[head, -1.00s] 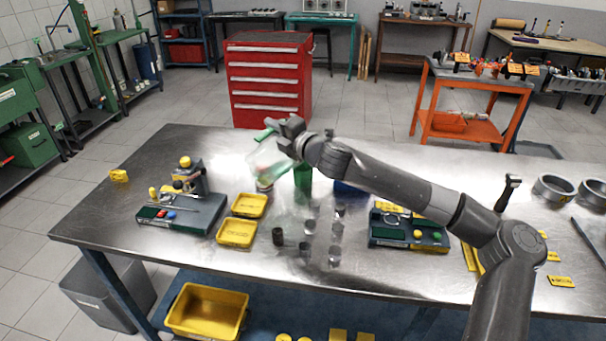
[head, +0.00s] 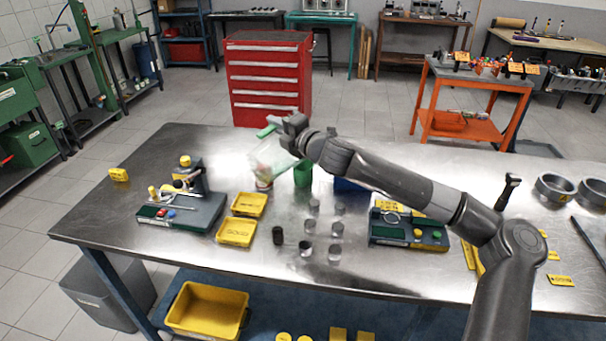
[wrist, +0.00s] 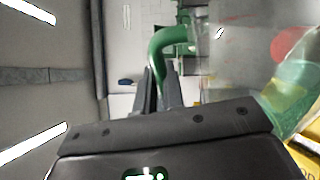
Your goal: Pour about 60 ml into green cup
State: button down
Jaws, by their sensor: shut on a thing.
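My gripper (head: 284,124) is shut on the green handle (head: 266,131) of a clear jug (head: 270,155). The jug is held tilted above the table, just left of the green cup. In the wrist view, the green handle (wrist: 160,50) is between the fingers, and the clear wall of the jug (wrist: 240,60) shows greenish liquid (wrist: 292,95) at the right. The green cup (head: 303,176) stands upright on the table, right of and below the jug. Its inside and the liquid level in it cannot be made out. No stream is clearly visible.
A red-marked object (head: 263,186) stands behind or below the jug. Several small grey cylinders (head: 336,229) and a dark one (head: 278,235) stand in front. Yellow trays (head: 236,232) lie left, a blue item (head: 350,186) right of the cup. The table's far left is mostly clear.

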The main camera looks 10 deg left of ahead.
aim_at(257, 153)
jog(key=s+a+f+n, duration=0.2)
jog(key=s, duration=0.1)
jog(key=s+a+f+n, duration=0.1)
jog(key=shift+s+n, duration=0.25)
jog(key=shift+n, duration=0.05)
jog(key=shift+s+a+f+n+b, duration=0.15)
jog(key=shift+s+a+n, duration=0.15)
jog(key=shift+n, duration=0.25)
jog(key=shift+s+a+f+n+b, duration=0.15)
jog(key=shift+s+n, duration=0.2)
jog(key=shift+n, duration=0.2)
dwell(0.7)
